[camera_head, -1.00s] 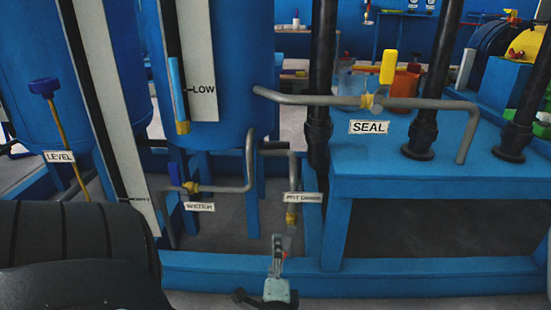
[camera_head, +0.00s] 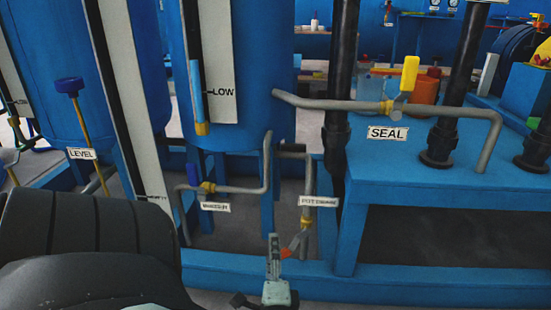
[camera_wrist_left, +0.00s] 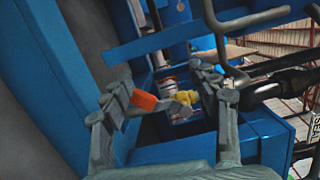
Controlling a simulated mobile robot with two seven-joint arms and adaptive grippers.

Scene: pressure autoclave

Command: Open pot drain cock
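The pot drain cock is a brass valve (camera_head: 306,222) on a grey pipe under the "POT DRAIN" label (camera_head: 318,201). Its lever has an orange-red end (camera_head: 287,252) and slants down to the left. My left gripper (camera_head: 274,240) is at the lever's end, seen nearly edge-on. In the left wrist view, the fingers of my left gripper (camera_wrist_left: 160,70) stand apart on either side of the orange lever end (camera_wrist_left: 145,100). The orange end is close to the left finger; contact is unclear. The brass body (camera_wrist_left: 187,97) shows between the fingers. My right gripper is not in view.
The water valve (camera_head: 208,187) with a blue handle is to the left on a grey pipe. The yellow-handled seal valve (camera_head: 408,80) is above right. A blue frame beam (camera_head: 390,288) runs low behind my gripper. A level rod (camera_head: 88,130) stands at left.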

